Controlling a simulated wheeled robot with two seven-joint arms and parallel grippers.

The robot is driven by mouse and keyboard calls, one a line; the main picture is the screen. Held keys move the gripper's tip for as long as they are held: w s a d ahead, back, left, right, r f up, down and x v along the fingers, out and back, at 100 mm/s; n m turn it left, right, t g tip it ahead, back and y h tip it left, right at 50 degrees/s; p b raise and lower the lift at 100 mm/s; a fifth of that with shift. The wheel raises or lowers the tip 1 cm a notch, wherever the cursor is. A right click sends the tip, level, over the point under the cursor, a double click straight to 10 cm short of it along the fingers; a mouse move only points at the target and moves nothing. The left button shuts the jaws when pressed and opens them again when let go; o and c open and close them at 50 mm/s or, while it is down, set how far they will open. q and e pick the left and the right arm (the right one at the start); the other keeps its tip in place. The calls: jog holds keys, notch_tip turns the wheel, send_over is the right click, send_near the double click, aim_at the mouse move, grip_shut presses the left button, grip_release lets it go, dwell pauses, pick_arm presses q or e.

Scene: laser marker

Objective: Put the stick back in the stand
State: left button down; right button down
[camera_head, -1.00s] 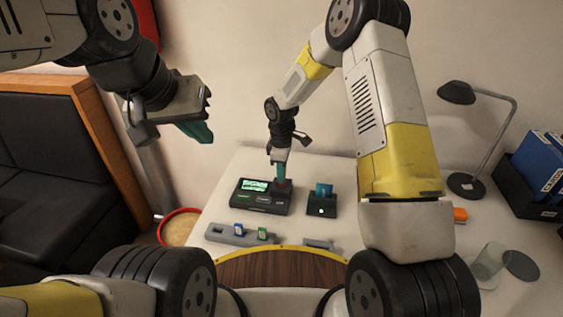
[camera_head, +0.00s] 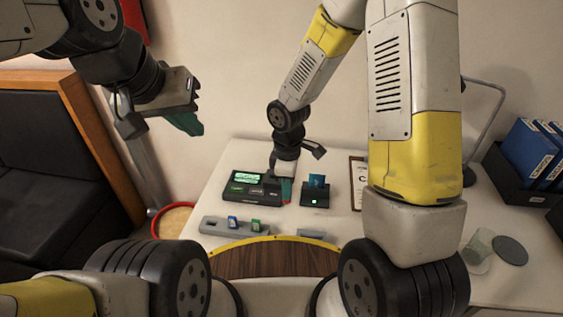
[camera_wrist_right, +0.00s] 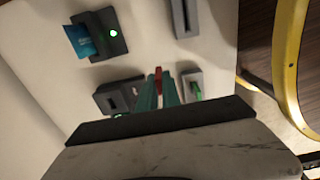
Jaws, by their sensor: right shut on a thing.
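My right gripper (camera_head: 286,188) is shut on a small red stick, which shows between its teal fingers in the right wrist view (camera_wrist_right: 158,75). It is at the right front side of the dark device with a green screen (camera_head: 245,187). The grey stand (camera_head: 211,226) lies in front of the device and holds a blue stick (camera_head: 232,222) and a green stick (camera_head: 255,225). The stand's end with the green stick (camera_wrist_right: 196,90) also shows in the right wrist view, beside the fingers. My left gripper (camera_head: 188,118) hangs away from the table at the left; its finger gap is unclear.
A black card reader (camera_head: 315,196) with a blue card and a green light stands right of the device. A small grey holder (camera_head: 312,235) lies at the table's front. A clipboard (camera_head: 356,180), a clear cup (camera_head: 478,245) and a blue binder (camera_head: 527,150) are further right.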

jog(key=shift+s+d, duration=0.15)
jog(key=shift+s, duration=0.25)
jog(key=shift+r, duration=0.1)
jog(key=shift+r, duration=0.9)
jog(key=a, duration=1.1)
jog(key=shift+s+a, duration=0.3)
jog(key=shift+s, duration=0.1)
jog(key=a, duration=1.1)
jog(key=shift+s+a, duration=0.2)
jog(key=shift+s, duration=0.2)
